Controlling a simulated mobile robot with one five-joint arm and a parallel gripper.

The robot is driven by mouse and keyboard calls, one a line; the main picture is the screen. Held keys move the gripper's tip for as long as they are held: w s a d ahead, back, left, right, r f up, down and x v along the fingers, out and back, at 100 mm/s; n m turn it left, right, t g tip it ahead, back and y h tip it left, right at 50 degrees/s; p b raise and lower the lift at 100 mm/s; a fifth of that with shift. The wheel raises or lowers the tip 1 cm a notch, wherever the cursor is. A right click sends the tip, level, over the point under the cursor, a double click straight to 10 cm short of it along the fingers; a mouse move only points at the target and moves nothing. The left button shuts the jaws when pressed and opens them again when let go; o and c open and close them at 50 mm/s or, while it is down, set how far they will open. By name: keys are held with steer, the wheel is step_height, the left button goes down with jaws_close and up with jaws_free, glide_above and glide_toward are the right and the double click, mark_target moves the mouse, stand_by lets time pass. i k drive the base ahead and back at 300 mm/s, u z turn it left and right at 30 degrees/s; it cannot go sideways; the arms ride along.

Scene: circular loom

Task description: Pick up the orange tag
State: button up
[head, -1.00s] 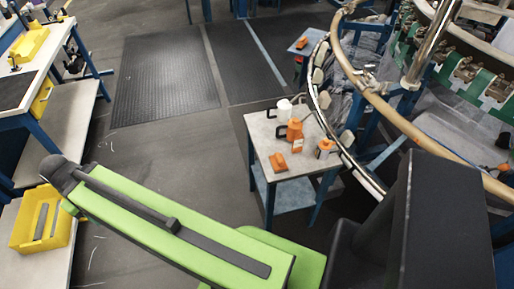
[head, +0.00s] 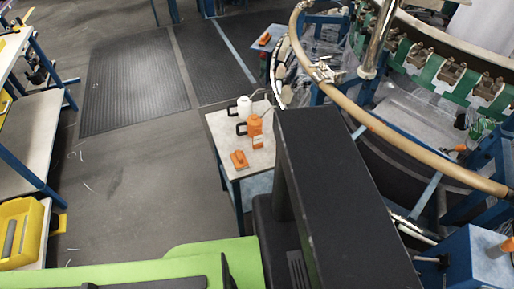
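A small orange piece (head: 239,159) lies near the front left edge of a small grey-topped table (head: 229,126); it looks like the orange tag, but it is too small to be sure. An orange bottle (head: 255,131) and a white bottle (head: 244,106) with a dark handle stand behind it on the same table. Another small orange item (head: 265,38) lies on a farther blue table, also too small to identify. My gripper is not in view; only my green arm link and dark body parts show.
My dark column hides the right part of the small table. The circular loom with its tan ring (head: 340,95) fills the right side. A workbench with a yellow bin (head: 20,232) is at left. Open floor and a dark mat (head: 135,80) lie between.

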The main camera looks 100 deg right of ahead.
mark_target(258, 138)
steer(key=u, duration=0.1)
steer(key=k, duration=1)
steer(key=z, duration=0.35)
